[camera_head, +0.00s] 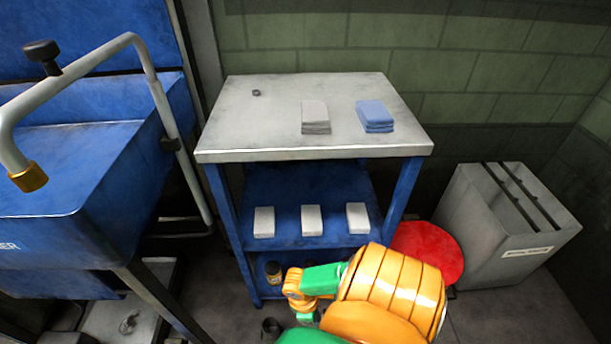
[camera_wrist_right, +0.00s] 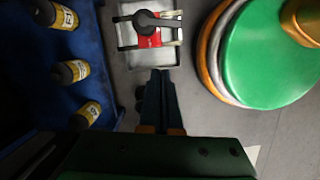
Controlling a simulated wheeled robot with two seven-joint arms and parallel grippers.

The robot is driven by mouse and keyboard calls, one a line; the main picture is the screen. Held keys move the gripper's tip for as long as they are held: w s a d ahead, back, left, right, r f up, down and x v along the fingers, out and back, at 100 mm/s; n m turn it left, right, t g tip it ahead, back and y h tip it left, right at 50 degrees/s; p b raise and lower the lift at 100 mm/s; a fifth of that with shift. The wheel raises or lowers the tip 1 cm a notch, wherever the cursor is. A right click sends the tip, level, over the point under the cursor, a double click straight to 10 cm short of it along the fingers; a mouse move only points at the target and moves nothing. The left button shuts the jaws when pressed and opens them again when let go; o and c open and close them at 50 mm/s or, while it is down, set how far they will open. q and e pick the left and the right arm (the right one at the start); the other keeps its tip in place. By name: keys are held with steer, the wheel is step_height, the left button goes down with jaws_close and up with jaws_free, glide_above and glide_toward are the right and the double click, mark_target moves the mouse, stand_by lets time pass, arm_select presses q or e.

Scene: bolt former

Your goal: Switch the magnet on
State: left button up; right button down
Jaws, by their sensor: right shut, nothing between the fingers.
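A device with a red body and a black lever handle (camera_wrist_right: 150,22), which looks like the magnet, shows at the top of the right wrist view. It sits in or on a pale rectangular tray (camera_wrist_right: 127,58). My right gripper (camera_wrist_right: 160,78) has its dark fingers together with nothing between them, just below the tray in that view. I cannot tell the height gap between fingertips and device. In the head view my orange and green right arm reaches down beside the blue trolley, and the magnet cannot be made out. My left gripper is not in view.
The trolley's grey top (camera_head: 270,110) holds a grey cloth stack (camera_head: 315,115) and a blue one (camera_head: 375,114). Three white blocks lie on its middle shelf (camera_head: 285,190). Yellow-labelled bottles (camera_wrist_right: 72,72) stand left of my gripper. A red round thing (camera_head: 435,250) and grey bin (camera_head: 480,235) stand right.

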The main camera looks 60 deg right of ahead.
steer(key=p+v, duration=0.5)
steer(key=v, duration=0.6)
steer(key=shift+r, duration=0.25)
steer(key=shift+w+f, duration=0.1)
